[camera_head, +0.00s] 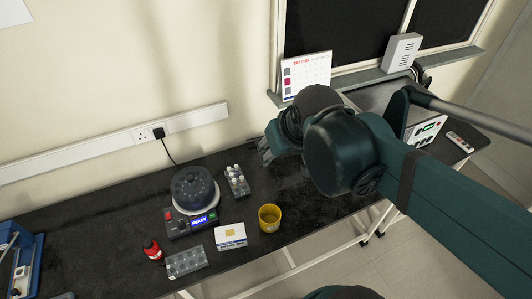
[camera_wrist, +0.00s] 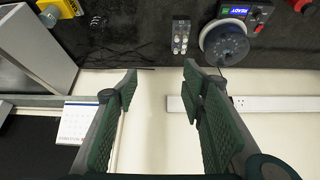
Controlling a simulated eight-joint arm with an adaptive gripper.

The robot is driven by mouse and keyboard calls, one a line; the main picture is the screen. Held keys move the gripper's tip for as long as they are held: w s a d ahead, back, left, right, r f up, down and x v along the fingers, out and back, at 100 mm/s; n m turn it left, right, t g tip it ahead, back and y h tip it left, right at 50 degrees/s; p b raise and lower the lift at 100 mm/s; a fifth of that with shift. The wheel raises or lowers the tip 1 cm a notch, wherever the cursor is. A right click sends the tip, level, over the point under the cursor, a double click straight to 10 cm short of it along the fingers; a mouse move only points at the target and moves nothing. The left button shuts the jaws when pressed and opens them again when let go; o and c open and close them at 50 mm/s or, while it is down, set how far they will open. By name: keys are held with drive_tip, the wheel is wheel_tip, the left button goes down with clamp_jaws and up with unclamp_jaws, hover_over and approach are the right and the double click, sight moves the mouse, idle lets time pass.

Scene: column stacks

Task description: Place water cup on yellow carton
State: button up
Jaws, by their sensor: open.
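My gripper (camera_head: 267,150) is above the back of the bench, behind and above the cup, partly hidden by my arm. In the wrist view my gripper (camera_wrist: 160,76) is open, with nothing between its fingers. A yellow object (camera_wrist: 68,8) is cut off at that view's top edge.
A round device (camera_head: 195,190) with a lit display and a vial rack (camera_head: 237,182) stand left of the cup. A clear-lidded box (camera_head: 186,262) and a red-black object (camera_head: 153,251) lie farther left. A calendar (camera_head: 306,75) stands behind.

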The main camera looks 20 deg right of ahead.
drive_tip(key=shift+n+t, duration=0.3)
drive_tip(key=shift+t, duration=0.2)
drive_tip(key=shift+s+a+r, duration=0.1)
drive_tip(key=shift+s+a, duration=0.5)
drive_tip(key=shift+a, duration=0.25)
drive_tip(key=shift+s+a, duration=0.6)
drive_tip(key=shift+a, duration=0.25)
